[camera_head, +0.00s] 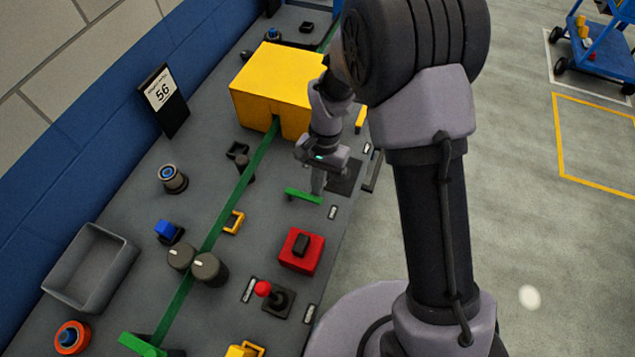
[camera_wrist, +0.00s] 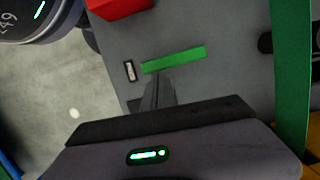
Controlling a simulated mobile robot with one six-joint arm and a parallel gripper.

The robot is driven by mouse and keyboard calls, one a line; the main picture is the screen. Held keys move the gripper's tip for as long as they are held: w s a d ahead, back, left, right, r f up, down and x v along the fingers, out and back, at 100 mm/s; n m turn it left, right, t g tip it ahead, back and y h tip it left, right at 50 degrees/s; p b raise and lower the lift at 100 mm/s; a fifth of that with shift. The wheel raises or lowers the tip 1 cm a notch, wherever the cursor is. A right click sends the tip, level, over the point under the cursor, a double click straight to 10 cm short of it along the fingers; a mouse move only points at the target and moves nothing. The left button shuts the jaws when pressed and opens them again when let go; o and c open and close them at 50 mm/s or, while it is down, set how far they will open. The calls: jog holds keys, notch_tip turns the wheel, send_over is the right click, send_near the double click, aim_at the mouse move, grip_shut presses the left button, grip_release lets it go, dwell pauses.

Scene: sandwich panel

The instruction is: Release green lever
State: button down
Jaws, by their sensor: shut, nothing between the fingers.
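The green lever (camera_head: 303,196) is a short flat bar near the right edge of the grey panel. In the wrist view the green lever (camera_wrist: 174,60) lies just past my fingertips. My gripper (camera_head: 317,190) points down at the lever with its fingers together and nothing between them. In the wrist view my gripper (camera_wrist: 160,80) has its tips at or very near the lever's near edge; I cannot tell whether they touch it.
A yellow box (camera_head: 268,85) stands behind my gripper. A red box with a black switch (camera_head: 301,250) and a red-knobbed joystick (camera_head: 265,290) are nearer. A long green strip (camera_head: 235,196) runs along the panel. A grey tray (camera_head: 90,268) sits at left.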

dwell(0.3)
jog(key=p+v, duration=0.5)
jog(key=v, duration=1.2)
jog(key=shift+r+p, duration=0.25)
jog(key=shift+p, duration=0.1)
jog(key=shift+f, duration=0.1)
